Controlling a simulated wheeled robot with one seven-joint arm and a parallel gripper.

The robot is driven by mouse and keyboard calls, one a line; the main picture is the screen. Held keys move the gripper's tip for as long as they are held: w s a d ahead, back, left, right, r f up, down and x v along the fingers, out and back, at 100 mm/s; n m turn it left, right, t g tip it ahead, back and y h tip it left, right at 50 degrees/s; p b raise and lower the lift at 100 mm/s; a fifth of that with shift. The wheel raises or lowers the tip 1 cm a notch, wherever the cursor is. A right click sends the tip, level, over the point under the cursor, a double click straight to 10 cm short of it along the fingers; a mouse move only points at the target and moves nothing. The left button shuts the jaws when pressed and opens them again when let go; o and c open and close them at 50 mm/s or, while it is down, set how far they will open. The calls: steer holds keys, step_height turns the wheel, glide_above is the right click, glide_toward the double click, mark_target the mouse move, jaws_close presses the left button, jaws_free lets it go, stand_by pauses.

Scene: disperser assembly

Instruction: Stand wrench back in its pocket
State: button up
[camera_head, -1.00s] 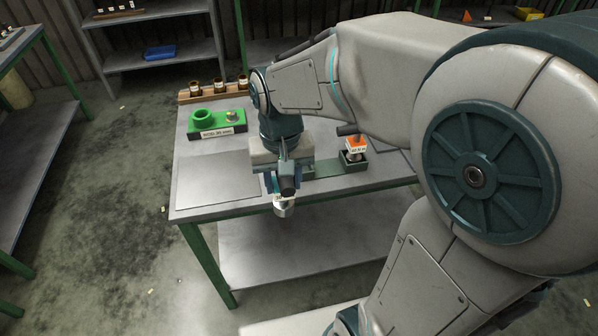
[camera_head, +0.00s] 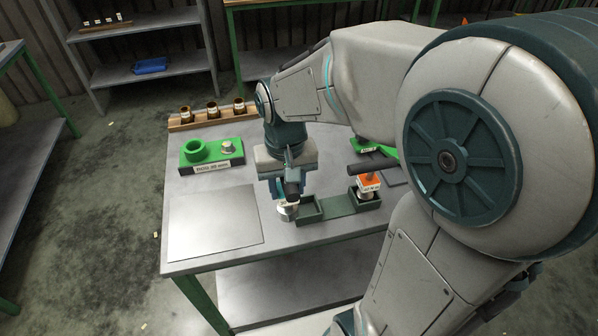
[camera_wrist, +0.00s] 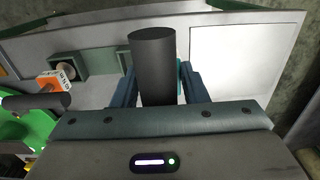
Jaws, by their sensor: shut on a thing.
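My gripper (camera_head: 286,190) is shut on the wrench, whose dark handle (camera_head: 292,178) stands upright between the fingers. Its silver lower end (camera_head: 288,212) shows below the fingers. In the wrist view the thick black handle (camera_wrist: 152,65) rises between my fingers and hides the lower end. A dark green holder (camera_head: 338,204) with a pocket at each end lies just right of the wrench. Its left pocket (camera_head: 307,209) looks empty, and it also shows in the wrist view (camera_wrist: 106,63). The right pocket holds a tool with an orange-and-white block (camera_head: 369,183) and a black handle.
A green fixture (camera_head: 212,153) with a ring and a metal piece stands behind left. A wooden rack (camera_head: 210,115) with several brown cups is at the back edge. A flat grey plate (camera_head: 215,220) covers the front left of the table. Another green part (camera_head: 367,147) is partly hidden behind my arm.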

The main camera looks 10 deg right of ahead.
steer(key=w+d+f+p, duration=0.1)
steer(key=w+d+f, duration=0.4)
steer(key=f, duration=0.3)
steer(key=shift+w+d+f, duration=0.25)
steer(key=shift+d+f, duration=0.15)
steer(key=shift+d, duration=0.05)
steer(key=shift+f, duration=0.1)
steer(key=o, duration=1.3)
